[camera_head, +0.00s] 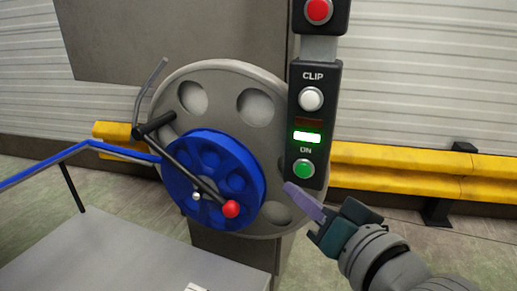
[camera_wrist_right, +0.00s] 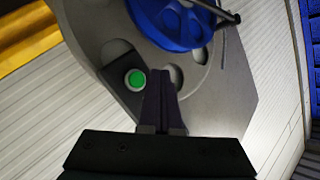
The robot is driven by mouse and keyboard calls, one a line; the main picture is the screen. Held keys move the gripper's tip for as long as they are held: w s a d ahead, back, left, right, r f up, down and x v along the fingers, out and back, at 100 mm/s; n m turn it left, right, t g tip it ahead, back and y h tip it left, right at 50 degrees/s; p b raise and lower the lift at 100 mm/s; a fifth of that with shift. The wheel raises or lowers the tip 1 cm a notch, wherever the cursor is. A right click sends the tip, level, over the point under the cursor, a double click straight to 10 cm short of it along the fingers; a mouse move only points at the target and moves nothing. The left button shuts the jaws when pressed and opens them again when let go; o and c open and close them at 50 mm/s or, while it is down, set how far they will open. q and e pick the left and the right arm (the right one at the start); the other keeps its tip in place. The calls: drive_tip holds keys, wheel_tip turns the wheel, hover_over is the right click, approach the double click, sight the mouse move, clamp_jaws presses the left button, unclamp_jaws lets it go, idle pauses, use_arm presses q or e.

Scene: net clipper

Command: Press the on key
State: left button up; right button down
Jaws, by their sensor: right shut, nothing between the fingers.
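The on key is a round green button (camera_head: 303,169) low on a black control panel (camera_head: 315,118), under the word ON. It also shows in the right wrist view as a green button (camera_wrist_right: 135,79) with a pale ring, just left of the fingertips. My right gripper (camera_head: 289,187) is shut and empty, its purple fingers pointing up and left at the panel's lower edge. In the head view the tips are just below and left of the green button; I cannot tell whether they touch the panel. The right gripper's fingers (camera_wrist_right: 160,75) are together in the wrist view. My left gripper is not in view.
A white button (camera_head: 311,99) labelled CLIP and a lit green display (camera_head: 307,137) sit above the key. A red button (camera_head: 318,10) tops the column. A grey wheel (camera_head: 222,79) with a blue hub (camera_head: 250,172) and a red-knobbed lever (camera_head: 231,209) stands left. Yellow rails (camera_head: 400,160) run behind.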

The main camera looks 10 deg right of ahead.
drive_tip(key=shift+s+a, duration=0.55)
drive_tip(key=shift+s, duration=0.25)
